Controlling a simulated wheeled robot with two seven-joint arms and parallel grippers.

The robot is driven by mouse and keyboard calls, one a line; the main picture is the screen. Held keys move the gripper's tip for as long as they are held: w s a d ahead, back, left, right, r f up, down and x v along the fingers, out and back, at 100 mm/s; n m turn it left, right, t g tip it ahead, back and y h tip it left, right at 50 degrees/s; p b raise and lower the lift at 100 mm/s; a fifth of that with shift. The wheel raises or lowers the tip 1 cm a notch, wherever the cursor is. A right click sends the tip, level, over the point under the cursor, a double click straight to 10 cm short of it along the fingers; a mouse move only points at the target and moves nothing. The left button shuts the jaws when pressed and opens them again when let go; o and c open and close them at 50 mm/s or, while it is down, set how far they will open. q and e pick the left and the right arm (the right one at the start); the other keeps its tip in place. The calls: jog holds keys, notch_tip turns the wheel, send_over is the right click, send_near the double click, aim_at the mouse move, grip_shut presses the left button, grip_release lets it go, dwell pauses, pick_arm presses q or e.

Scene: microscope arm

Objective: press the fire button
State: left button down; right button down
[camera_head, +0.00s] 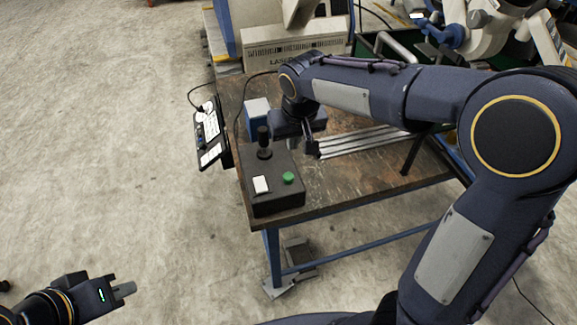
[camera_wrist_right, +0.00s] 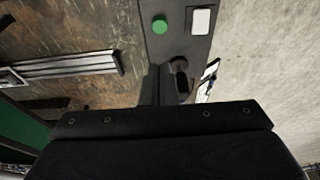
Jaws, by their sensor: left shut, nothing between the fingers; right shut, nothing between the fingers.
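A black control box (camera_head: 272,185) sits on the near left part of the table. On its top are a round green button (camera_head: 288,177), a white rectangular button (camera_head: 261,184) and a black joystick (camera_head: 264,143). No label tells which is the fire button. My right gripper (camera_head: 312,150) is shut and empty, pointing down beside the box's far right corner, behind the green button. In the right wrist view its fingers (camera_wrist_right: 158,84) partly cover the box, and the green button (camera_wrist_right: 159,25) lies clear beyond the fingertips. My left gripper (camera_head: 122,290) is shut and empty, low over the floor.
A blue and white box (camera_head: 257,117) stands behind the joystick. A dark panel with white labels (camera_head: 210,138) hangs at the table's left edge. A laser unit (camera_head: 290,45) stands behind.

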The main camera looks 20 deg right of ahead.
aim_at(288, 175)
jog(key=x, duration=0.4)
jog(key=p+x, duration=0.1)
jog(key=x, duration=0.4)
jog(key=s+x, duration=0.1)
jog(key=x, duration=0.3)
jog(key=shift+f, duration=0.6)
